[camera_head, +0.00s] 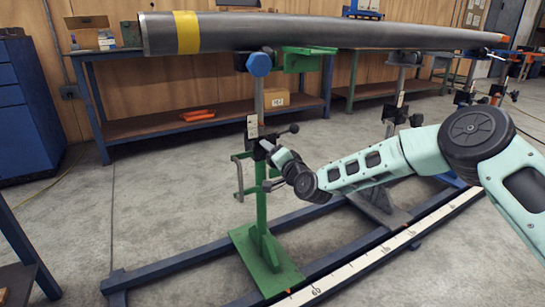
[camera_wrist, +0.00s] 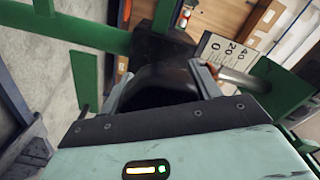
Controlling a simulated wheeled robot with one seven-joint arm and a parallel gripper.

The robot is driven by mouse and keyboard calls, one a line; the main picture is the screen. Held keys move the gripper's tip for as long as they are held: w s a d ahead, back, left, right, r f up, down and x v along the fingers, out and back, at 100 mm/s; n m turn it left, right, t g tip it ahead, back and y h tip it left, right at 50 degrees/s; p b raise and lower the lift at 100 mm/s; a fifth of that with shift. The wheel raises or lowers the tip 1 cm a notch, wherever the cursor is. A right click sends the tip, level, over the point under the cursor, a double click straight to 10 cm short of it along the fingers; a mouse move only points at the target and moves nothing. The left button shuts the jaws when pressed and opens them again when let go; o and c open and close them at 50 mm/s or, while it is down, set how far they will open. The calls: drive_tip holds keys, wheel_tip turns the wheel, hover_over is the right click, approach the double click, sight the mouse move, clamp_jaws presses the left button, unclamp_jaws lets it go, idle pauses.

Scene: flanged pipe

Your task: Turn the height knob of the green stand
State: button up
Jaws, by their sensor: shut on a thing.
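The green stand (camera_head: 262,212) stands left of centre in the head view, with a green foot on the floor and a grey inner post rising toward the pipe. My gripper (camera_head: 267,147) reaches it from the right, at the dark collar partway up the post. In the wrist view a black round knob (camera_wrist: 158,84) sits between the two grey fingers of my gripper (camera_wrist: 163,78), and they are shut on it. The knob is hidden behind my gripper in the head view. A white scale plate (camera_wrist: 218,52) shows beside the collar.
A long grey pipe (camera_head: 330,33) with a yellow band lies across the stands above my gripper. A thin bar handle (camera_wrist: 240,78) sticks out close to the right finger. Blue floor rails (camera_head: 190,263) run around the stand's foot. A workbench (camera_head: 165,127) stands behind.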

drive_tip(key=shift+m+b, duration=1.05)
drive_tip(key=shift+m, duration=2.85)
drive_tip(key=shift+m, duration=0.3)
drive_tip(key=o, duration=1)
drive_tip(key=p+v, duration=0.4)
drive_tip(key=v, duration=1.3)
drive_tip(key=shift+s+d+p, duration=0.15)
drive_tip(key=shift+d+p, duration=0.05)
drive_tip(key=shift+p, duration=0.2)
